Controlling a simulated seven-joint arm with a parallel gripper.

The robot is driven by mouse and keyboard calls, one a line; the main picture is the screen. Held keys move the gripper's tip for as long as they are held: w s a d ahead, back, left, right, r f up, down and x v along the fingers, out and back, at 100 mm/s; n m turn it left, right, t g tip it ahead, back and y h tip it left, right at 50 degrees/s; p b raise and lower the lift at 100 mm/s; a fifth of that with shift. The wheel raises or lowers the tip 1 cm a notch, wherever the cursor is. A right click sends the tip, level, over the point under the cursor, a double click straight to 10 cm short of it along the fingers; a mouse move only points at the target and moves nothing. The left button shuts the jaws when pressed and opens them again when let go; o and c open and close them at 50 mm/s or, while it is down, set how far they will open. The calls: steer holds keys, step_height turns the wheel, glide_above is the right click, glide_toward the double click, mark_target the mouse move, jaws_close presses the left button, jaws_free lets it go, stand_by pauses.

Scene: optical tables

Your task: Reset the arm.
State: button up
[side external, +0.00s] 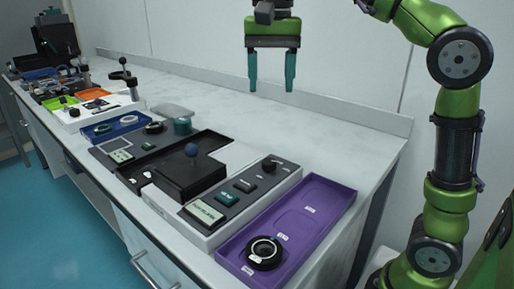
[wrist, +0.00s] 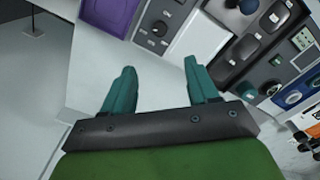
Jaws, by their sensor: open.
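My gripper (side external: 271,84) hangs high above the back part of the white bench (side external: 354,144), fingers pointing down. Its two teal fingers are apart with nothing between them. In the wrist view my gripper (wrist: 158,80) also shows open and empty. No object touches it in either view.
A purple tray (side external: 323,208) with a black ring (side external: 264,253) lies at the bench's near end. Several trays and instruments extend left. The bench's rear strip is clear.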

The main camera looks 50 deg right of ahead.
steer(key=s+f+n+t, duration=0.2)
steer(key=s+f, duration=0.1)
steer(key=f, duration=0.3)
steer(key=s+f+n+t+y, duration=0.1)
steer(key=s+f+n+t, duration=0.1)
steer(key=s+f, duration=0.2)
steer(key=s+f+n+t+y, duration=0.1)
steer(key=s+f+n+t, duration=0.1)
steer(key=f, duration=0.5)
steer(key=shift+s+a+f+t, duration=0.1)
steer(key=shift+s+f+t, duration=0.25)
steer(key=shift+s, duration=0.3)
steer(key=shift+s+t, duration=0.25)
steer(key=shift+r, duration=0.3)
